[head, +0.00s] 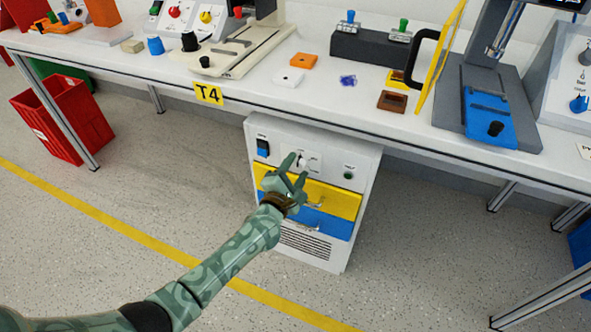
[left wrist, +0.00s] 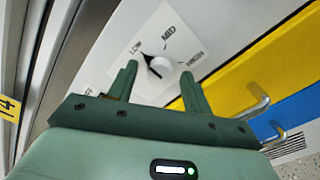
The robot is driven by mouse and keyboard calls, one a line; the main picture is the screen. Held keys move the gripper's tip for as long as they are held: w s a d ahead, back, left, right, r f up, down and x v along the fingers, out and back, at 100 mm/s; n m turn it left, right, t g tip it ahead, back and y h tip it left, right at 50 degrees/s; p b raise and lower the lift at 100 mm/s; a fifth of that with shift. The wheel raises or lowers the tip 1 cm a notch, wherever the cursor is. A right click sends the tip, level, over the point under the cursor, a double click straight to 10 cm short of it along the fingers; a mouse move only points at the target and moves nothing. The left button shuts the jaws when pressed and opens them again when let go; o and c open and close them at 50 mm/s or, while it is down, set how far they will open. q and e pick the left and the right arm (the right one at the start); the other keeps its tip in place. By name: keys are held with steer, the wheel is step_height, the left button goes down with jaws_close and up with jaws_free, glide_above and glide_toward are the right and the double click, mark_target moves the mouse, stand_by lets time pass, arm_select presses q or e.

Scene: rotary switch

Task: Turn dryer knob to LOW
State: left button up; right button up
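The dryer (head: 262,220) is a white cabinet under the table with a yellow drawer and a blue drawer. In the left wrist view the pointer is turned to the upper left, toward LOW. In the head view the knob (head: 304,162) is partly hidden by my left gripper (head: 297,168). In the left wrist view my left gripper (left wrist: 159,69) is open, with one finger on either side of the knob; contact is not clear. My right gripper is not in view.
A blue switch (head: 263,148) and a green button (head: 348,173) flank the knob plate. Drawer handles (left wrist: 255,108) stick out below it. The table edge (head: 300,112) overhangs the dryer. A red bin (head: 65,118) stands at the left. The floor in front is clear.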

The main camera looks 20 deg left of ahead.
arm_select(q)
steer(key=shift+s, duration=0.1)
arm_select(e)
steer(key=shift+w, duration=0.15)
arm_select(q)
steer(key=s+p, duration=0.5)
steer(key=s, duration=1.1)
steer(key=shift+a+p, duration=0.3)
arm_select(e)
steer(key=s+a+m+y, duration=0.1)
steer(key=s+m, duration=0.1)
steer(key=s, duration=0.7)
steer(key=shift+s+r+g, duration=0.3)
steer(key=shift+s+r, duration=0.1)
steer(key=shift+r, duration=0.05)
